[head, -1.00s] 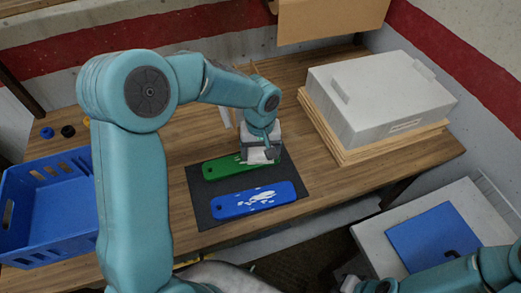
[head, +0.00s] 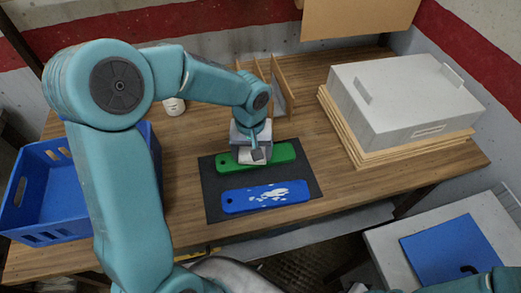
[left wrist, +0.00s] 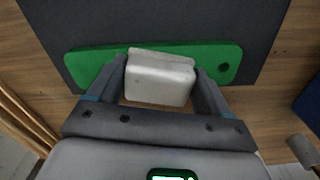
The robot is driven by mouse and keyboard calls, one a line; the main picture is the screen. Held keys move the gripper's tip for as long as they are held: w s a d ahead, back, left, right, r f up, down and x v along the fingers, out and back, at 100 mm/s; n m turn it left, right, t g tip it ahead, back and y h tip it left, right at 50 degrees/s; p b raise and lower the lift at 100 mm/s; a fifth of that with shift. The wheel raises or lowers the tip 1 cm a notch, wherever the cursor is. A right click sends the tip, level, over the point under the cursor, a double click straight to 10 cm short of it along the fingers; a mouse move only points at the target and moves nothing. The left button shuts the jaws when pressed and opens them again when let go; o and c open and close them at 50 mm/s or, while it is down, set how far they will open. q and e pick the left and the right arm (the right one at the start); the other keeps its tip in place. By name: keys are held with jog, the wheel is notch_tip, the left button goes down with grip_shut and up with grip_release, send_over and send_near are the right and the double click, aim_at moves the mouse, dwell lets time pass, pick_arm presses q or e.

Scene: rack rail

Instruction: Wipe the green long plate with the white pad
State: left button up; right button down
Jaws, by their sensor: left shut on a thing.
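The green long plate (head: 283,153) lies on the dark mat (head: 214,205), behind the blue plate. It shows across the left wrist view (left wrist: 95,62). My left gripper (head: 255,156) is shut on the white pad (left wrist: 160,78) and holds it over the middle of the green plate. The pad is at the plate's surface, but I cannot tell if it touches. No white marks show on the visible part of the green plate; the pad and gripper hide its middle. The blue plate (head: 240,199) has white marks on it. My right gripper is not in view.
A blue crate (head: 42,190) stands at the left. A grey lidded box (head: 405,100) sits on wooden boards at the right. A wooden divider rack (head: 283,80) and a white cup (head: 174,106) stand behind. A low table with a blue panel (head: 455,250) is at lower right.

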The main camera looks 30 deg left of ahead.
aim_at(276, 156)
pick_arm(q)
jog(key=shift+s+a+f, duration=0.1)
jog(key=shift+s+a, duration=0.15)
jog(key=shift+s, duration=0.05)
jog(key=shift+w+d, duration=1.25)
jog(key=shift+w, duration=0.15)
jog(key=shift+w+d, duration=1.15)
jog(key=shift+d, duration=0.1)
notch_tip(276, 156, up, 6)
jog(key=p, duration=0.3)
jog(key=shift+f+p, duration=0.25)
jog(key=shift+p, duration=0.1)
jog(key=shift+w+r, duration=0.15)
jog(key=shift+r, duration=0.1)
